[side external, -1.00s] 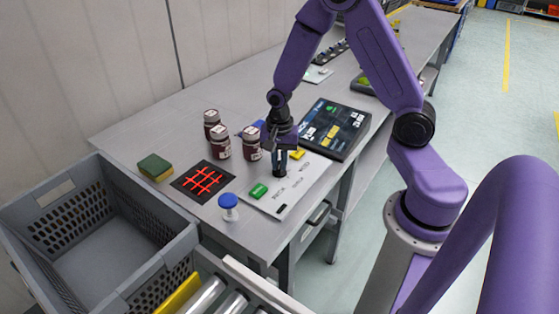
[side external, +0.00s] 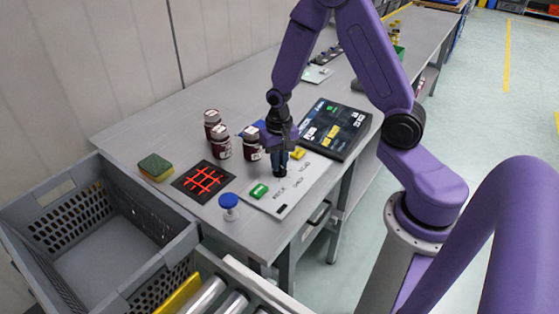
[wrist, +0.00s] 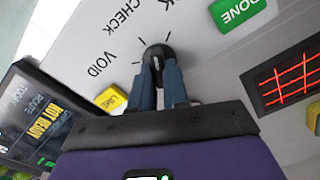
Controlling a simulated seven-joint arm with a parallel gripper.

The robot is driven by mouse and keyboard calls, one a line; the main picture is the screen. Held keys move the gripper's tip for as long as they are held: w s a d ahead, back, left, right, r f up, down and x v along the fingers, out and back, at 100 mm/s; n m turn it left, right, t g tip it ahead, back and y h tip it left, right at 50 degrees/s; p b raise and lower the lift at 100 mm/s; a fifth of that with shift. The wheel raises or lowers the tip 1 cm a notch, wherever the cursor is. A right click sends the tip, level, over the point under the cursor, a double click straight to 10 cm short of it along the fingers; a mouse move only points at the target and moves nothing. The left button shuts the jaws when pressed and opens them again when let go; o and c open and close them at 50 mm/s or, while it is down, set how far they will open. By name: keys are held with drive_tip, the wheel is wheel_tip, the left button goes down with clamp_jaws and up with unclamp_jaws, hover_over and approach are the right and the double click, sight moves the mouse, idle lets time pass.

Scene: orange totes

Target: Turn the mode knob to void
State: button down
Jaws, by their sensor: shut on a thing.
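The mode knob (wrist: 157,52) is a round black knob on a pale control panel (side external: 309,178). Tick marks surround it in the wrist view, and the words VOID (wrist: 112,62) and CHECK stand on its left and upper left. A third label is cut off at the top edge. My gripper (wrist: 159,68) is shut on the knob, with a finger on either side. A short light mark shows on the knob between the fingertips, but I cannot tell which label it points to. In the side view my gripper (side external: 279,168) points down at the panel and mostly hides the knob.
A green DONE button (wrist: 238,12) and a yellow button (wrist: 110,100) flank the knob. A dark screen (side external: 336,128) lies behind the panel.

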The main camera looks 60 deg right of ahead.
drive_tip(key=n, duration=0.4)
drive_tip(key=shift+a+n, duration=0.1)
drive_tip(key=shift+n, duration=0.3)
drive_tip(key=n, duration=0.4)
drive_tip(key=shift+a+n, duration=0.1)
drive_tip(key=shift+n, duration=0.2)
drive_tip(key=n, duration=0.4)
drive_tip(key=shift+a+n, duration=0.1)
drive_tip(key=shift+n, duration=2)
drive_tip(key=c, duration=1.1)
unclamp_jaws()
drive_tip(key=shift+s, duration=0.1)
wheel_tip(320, 180, up, 18)
drive_tip(key=shift+f, duration=0.25)
drive_tip(key=shift+a, duration=0.1)
